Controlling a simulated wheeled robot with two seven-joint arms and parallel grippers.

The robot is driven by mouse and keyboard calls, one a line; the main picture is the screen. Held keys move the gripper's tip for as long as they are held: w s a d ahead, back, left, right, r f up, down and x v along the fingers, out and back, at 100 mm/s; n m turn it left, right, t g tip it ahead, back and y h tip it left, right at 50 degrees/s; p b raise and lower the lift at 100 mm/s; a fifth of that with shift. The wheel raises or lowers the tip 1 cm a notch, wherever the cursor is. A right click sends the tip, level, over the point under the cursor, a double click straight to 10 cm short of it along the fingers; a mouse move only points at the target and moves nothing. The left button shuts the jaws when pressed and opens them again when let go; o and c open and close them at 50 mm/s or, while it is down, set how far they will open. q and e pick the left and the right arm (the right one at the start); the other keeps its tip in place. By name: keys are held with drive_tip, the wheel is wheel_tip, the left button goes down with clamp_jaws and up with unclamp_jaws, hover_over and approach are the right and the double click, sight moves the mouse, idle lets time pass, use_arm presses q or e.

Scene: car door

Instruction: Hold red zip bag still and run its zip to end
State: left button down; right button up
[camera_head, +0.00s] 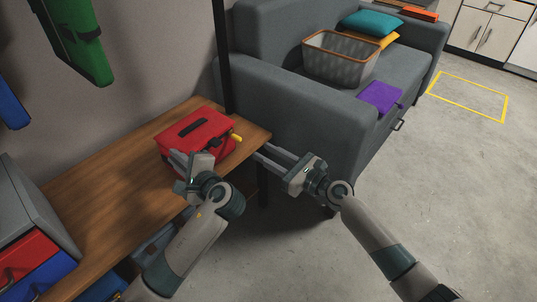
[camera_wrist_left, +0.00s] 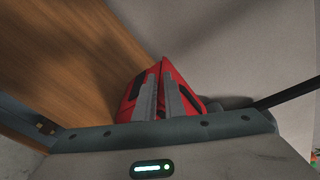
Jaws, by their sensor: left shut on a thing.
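The red zip bag (camera_head: 193,132) lies on the wooden shelf near its right end, with a black handle on top. A yellow tab (camera_head: 236,137) sticks out at its right end. My left gripper (camera_head: 187,158) is at the bag's near side, shut on it. The left wrist view shows the red bag (camera_wrist_left: 136,88) between and around the fingers (camera_wrist_left: 162,92). My right gripper (camera_head: 262,151) is empty, to the right of the bag and apart from it, its two fingers parted and pointing at the shelf's right end. The zip line itself is hard to make out.
The wooden shelf (camera_head: 110,190) is bare left of the bag. A black post (camera_head: 222,60) stands behind it. A grey box (camera_head: 30,210) stands at the left.

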use_arm(q)
drive_tip(key=shift+s+d+f, duration=0.1)
drive_tip(key=shift+d+f, duration=0.05)
drive_tip(key=shift+f, duration=0.35)
drive_tip(key=shift+s+d+f, duration=0.1)
drive_tip(key=shift+f, duration=0.4)
drive_tip(key=c, duration=2.2)
unclamp_jaws()
drive_tip(key=o, duration=0.4)
drive_tip(key=shift+w+f, duration=0.1)
drive_tip(key=shift+f, duration=0.05)
drive_tip(key=shift+o, duration=0.2)
drive_tip(key=r+v, duration=0.1)
drive_tip(key=v, duration=1.1)
drive_tip(key=shift+w+a, duration=0.1)
